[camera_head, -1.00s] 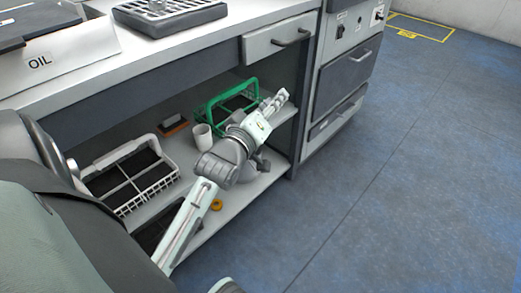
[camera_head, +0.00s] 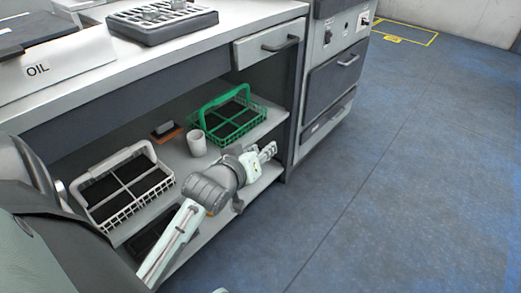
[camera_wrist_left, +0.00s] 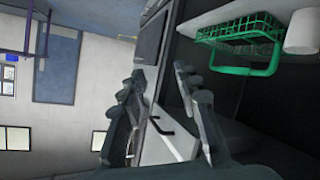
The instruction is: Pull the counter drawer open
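The counter drawer (camera_head: 262,50) has a pale front with a dark bar handle (camera_head: 281,44). It sits under the right end of the countertop, and its front looks flush with the counter. My left gripper (camera_head: 268,151) appears well below the drawer in the head view, in front of the lower shelf, apart from the handle. In the left wrist view the fingers (camera_wrist_left: 163,92) are spread with nothing held. The drawer front (camera_wrist_left: 168,142) and its handle (camera_wrist_left: 160,126) show beyond and between them, partly covered by the fingers. My right gripper is not in view.
A green basket (camera_head: 215,141), a white cup (camera_head: 197,143) and a white basket (camera_head: 86,209) stand on the open shelves. A grey tray (camera_head: 165,33) and an OIL-labelled box (camera_head: 72,65) are on the countertop. Blue floor (camera_head: 410,160) is clear at right.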

